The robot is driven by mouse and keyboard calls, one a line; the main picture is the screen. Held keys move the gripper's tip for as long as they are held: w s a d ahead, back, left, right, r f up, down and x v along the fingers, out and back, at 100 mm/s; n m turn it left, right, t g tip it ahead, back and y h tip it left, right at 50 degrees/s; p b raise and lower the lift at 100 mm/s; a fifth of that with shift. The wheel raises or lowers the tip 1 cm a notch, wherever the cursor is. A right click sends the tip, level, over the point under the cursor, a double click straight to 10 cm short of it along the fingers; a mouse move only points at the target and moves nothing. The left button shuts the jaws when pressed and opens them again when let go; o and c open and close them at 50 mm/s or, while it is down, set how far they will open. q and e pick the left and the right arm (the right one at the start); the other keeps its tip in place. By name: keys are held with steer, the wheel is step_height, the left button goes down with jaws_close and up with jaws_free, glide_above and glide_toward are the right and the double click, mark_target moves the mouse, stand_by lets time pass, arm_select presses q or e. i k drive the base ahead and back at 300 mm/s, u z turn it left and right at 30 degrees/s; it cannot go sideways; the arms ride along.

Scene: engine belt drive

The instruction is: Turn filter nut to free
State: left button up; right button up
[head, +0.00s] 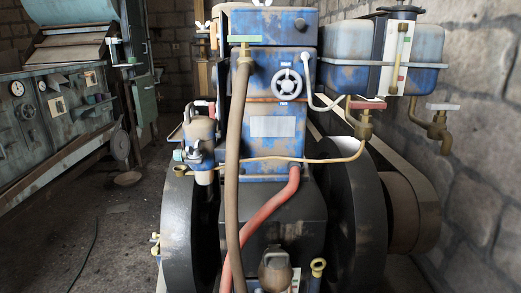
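A rusty, worn grey canister (201,131), which looks like the filter, is mounted on the left side of the blue engine block (268,140). A small pale teal knob or nut (178,155) sits low on its left side. A pinkish-red lever handle (204,103) is just above the canister. The parts are small, and I cannot tell for certain which one is the filter nut or whether it is tight or loose. Neither of my grippers is in the head view.
A brown hose (237,150) hangs in front of the engine, and a red hose (262,212) curves below. Large dark flywheels (357,220) flank it. A blue tank (348,55) is at upper right. A control console (55,110) stands left, with open floor (110,235) between.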

mark_target(193, 152)
steer(key=z, duration=0.3)
steer(key=k, duration=0.95)
steer(key=u, duration=1)
steer(key=i, duration=0.95)
